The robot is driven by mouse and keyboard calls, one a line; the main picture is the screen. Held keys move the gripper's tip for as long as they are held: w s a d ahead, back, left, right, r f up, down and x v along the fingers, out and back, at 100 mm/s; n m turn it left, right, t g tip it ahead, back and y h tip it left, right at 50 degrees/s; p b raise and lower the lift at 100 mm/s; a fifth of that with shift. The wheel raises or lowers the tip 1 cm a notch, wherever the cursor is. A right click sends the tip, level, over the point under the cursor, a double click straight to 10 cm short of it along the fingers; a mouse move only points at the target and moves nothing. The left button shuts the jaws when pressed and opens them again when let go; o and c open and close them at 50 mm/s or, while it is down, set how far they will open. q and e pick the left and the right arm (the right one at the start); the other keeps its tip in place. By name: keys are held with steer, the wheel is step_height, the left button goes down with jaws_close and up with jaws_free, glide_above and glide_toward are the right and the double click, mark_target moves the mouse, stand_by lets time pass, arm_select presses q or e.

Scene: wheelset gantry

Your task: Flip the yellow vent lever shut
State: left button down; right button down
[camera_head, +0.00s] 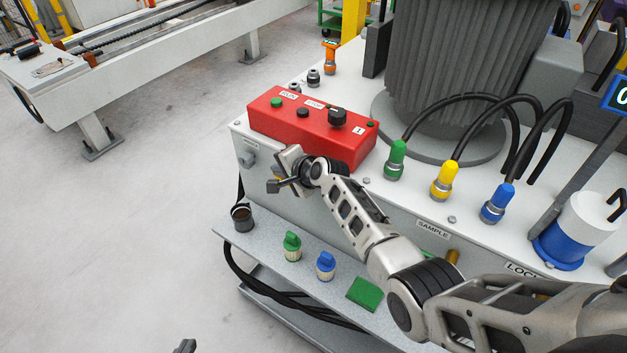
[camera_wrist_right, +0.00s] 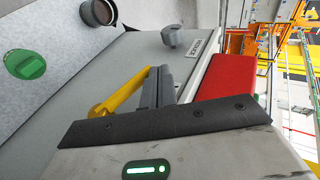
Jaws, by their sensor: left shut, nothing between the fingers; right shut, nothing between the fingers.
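The yellow vent lever (camera_wrist_right: 120,95) is on the grey front face of the cabinet. In the head view only a small bit of yellow (camera_head: 278,179) shows beside my right gripper (camera_head: 274,186). In the right wrist view my right gripper (camera_wrist_right: 160,82) is shut and empty, its fingers pointing at the cabinet face. The lever slants beside the fingers, and they cover part of it. I cannot tell whether they touch. Only the dark tip of my left gripper (camera_head: 185,346) shows at the bottom edge of the head view, shut and away from the cabinet.
A red control box (camera_head: 312,128) sits on the cabinet top above the lever. A grey knob (camera_head: 248,160) is on the front face. The shelf (camera_head: 262,252) below holds a dark cup (camera_head: 242,217), a green plug (camera_head: 292,246) and a blue plug (camera_head: 326,266). Floor at left is clear.

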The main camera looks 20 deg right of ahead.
arm_select(q)
steer(key=shift+a+r+p, duration=0.2)
steer(key=shift+r+p, duration=0.05)
steer(key=shift+p, duration=0.35)
arm_select(e)
steer(key=shift+w+a+f+g+h, duration=0.2)
steer(key=shift+f+g, duration=0.1)
steer(key=shift+f, duration=0.1)
steer(key=shift+w+a+f+g+h, duration=0.1)
steer(key=shift+w+f+g+h, duration=0.1)
steer(key=shift+f+g, duration=0.15)
arm_select(q)
steer(key=shift+f, duration=0.1)
arm_select(e)
steer(key=shift+f, duration=0.1)
